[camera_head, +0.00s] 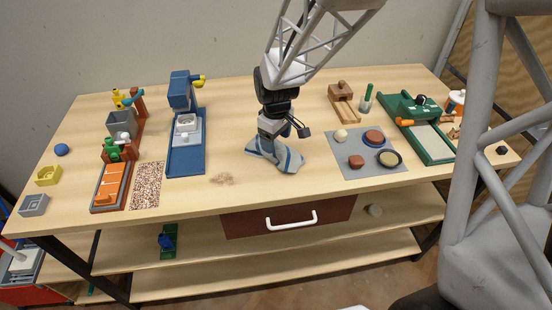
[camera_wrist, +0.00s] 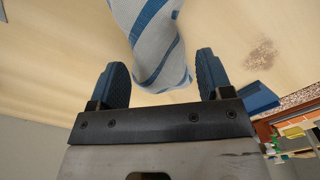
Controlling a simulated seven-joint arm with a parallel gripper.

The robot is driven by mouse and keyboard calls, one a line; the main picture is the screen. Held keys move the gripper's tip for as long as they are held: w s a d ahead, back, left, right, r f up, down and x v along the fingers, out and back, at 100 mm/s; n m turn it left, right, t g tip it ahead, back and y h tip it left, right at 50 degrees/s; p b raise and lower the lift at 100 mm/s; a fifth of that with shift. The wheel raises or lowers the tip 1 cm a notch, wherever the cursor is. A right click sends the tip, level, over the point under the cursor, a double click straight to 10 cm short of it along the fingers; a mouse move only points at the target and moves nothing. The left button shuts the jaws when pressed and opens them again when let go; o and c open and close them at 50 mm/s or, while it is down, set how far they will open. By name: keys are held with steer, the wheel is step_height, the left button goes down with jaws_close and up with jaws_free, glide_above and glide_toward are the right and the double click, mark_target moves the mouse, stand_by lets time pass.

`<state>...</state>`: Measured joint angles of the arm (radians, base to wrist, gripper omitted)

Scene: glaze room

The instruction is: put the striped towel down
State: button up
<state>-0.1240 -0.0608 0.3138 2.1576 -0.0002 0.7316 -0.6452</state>
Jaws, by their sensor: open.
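The striped towel (camera_head: 284,158), pale grey with blue stripes, lies in a crumpled heap on the wooden table near its middle. In the wrist view the towel (camera_wrist: 155,40) shows beyond and between the two blue fingertips of my gripper (camera_wrist: 161,75), which stand wide apart. The towel's lower end reaches near the space between the fingers, and I see no finger closed on it. The head view hides part of the towel behind my gripper.
A blue machine (camera_head: 185,150) stands left of the towel, and a grey mat (camera_head: 340,158) with several round pieces lies to its right. A brownish stain (camera_head: 222,179) marks the table left of the towel. The table's front edge and a drawer (camera_head: 270,220) are close.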

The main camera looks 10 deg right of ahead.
steer(key=shift+r, duration=0.1)
step_height(320, 180, up, 8)
steer(key=shift+f, duration=0.2)
stand_by(0.5)
stand_by(0.7)
steer(key=s+d+r+m+t, duration=0.1)
steer(key=s+d+r+m, duration=0.1)
steer(key=s, duration=0.6)
steer(key=s+d+r+m, duration=0.3)
steer(key=s+r+m, duration=0.1)
steer(key=s, duration=0.5)
steer(key=s+d+r+m+t, duration=0.1)
steer(key=s+d+r+m, duration=0.1)
steer(key=s, duration=0.7)
steer(key=shift+s+d+r+m+t, duration=0.2)
steer(key=shift+s+r+m+t, duration=0.1)
steer(key=shift+r+m, duration=0.3)
steer(key=shift+r, duration=0.1)
